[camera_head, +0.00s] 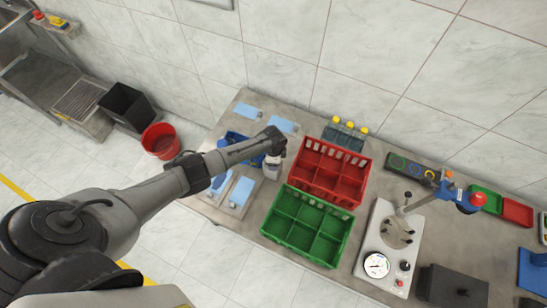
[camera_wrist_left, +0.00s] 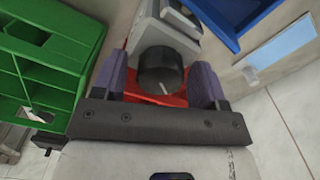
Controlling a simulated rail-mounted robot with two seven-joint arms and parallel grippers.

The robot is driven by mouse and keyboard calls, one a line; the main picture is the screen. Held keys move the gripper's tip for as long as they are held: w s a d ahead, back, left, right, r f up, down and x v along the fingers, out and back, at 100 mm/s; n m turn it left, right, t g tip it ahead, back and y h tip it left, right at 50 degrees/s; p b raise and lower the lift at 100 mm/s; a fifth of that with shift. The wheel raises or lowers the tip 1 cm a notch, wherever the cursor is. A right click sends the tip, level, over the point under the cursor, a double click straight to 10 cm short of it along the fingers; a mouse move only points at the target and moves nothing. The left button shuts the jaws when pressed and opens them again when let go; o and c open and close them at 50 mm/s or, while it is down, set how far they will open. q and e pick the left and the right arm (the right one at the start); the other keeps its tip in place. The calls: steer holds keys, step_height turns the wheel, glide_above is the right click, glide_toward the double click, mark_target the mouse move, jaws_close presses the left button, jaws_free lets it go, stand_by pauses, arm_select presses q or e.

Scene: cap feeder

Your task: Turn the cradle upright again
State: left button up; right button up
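My left gripper (camera_head: 273,145) reaches from the left over the table, above a small grey-white device (camera_head: 271,168). In the left wrist view, the fingers of my left gripper (camera_wrist_left: 159,85) stand wide apart on either side of a round black knob (camera_wrist_left: 161,70) with a pale mark. Red shows beside the knob, and a grey-white body (camera_wrist_left: 160,30) lies behind it. The fingers look open, with a gap at the knob's left side. I cannot tell for sure which part is the cradle or how it is tilted. My right gripper is in neither view.
A green crate (camera_head: 290,244) and a red crate (camera_head: 314,190) stand close to the right. A blue bin (camera_head: 231,138) and light-blue sheets (camera_head: 241,192) lie to the left. A dial gauge (camera_head: 376,265) and a black block (camera_head: 448,288) stand farther right.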

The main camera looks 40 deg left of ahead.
arm_select(q)
steer(key=shift+f+m+b, duration=0.1)
steer(key=shift+m+b, duration=0.2)
steer(key=shift+m, duration=0.5)
steer(key=m+b, duration=0.1)
steer(key=m, duration=0.2)
steer(key=shift+a, duration=0.1)
steer(key=m, duration=0.3)
steer(key=shift+m+b, duration=0.35)
steer(key=shift+m, duration=0.05)
